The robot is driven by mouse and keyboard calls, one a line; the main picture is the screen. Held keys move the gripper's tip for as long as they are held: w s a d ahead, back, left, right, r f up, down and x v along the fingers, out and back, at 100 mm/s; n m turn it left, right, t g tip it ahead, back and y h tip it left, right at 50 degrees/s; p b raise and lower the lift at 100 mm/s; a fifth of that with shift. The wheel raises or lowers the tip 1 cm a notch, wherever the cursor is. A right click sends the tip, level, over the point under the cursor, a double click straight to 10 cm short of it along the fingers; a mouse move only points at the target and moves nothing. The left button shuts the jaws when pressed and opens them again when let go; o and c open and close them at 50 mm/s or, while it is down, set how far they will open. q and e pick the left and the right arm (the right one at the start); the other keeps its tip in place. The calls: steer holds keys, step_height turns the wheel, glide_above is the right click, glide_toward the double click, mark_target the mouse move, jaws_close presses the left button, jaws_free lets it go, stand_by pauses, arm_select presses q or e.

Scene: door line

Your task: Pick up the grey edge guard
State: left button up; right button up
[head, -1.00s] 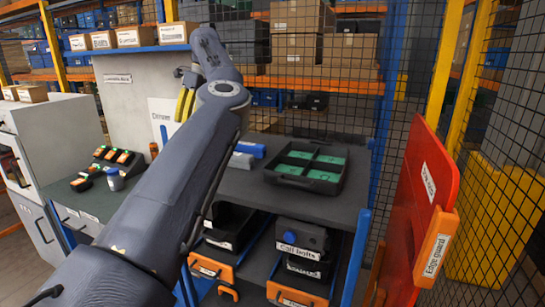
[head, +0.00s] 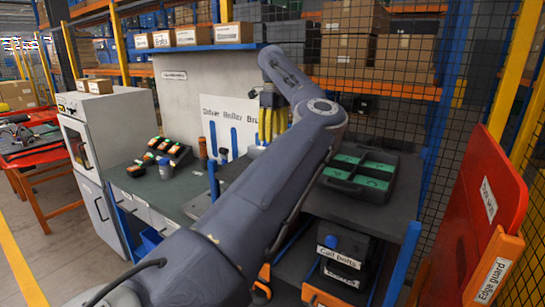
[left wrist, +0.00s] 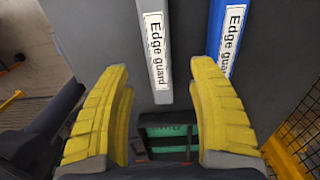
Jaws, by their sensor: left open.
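The grey edge guard (left wrist: 155,50) is a long pale grey bar with a white "Edge guard" label in the left wrist view. It lies ahead of the gap between my left gripper's yellow fingers (left wrist: 164,115), apart from both. A blue edge guard (left wrist: 230,40) lies to its right, roughly parallel. In the head view my left gripper (head: 270,122) points down over the bench, open and empty. My own arm hides the grey bar there. My right gripper is not in view.
A black case with green compartments (head: 345,186) sits on the bench at right. An orange edge guard (head: 493,272) is on the red panel (head: 487,195) at far right.

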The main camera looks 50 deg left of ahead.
mark_target(254, 151)
arm_select(q)
steer(key=shift+s+a+f, duration=0.1)
steer(key=shift+a+f, duration=0.05)
steer(key=shift+f, duration=3.5)
steer(key=shift+o, duration=0.2)
steer(key=c, duration=1.3)
steer(key=shift+r, duration=0.1)
steer(key=shift+c, duration=0.2)
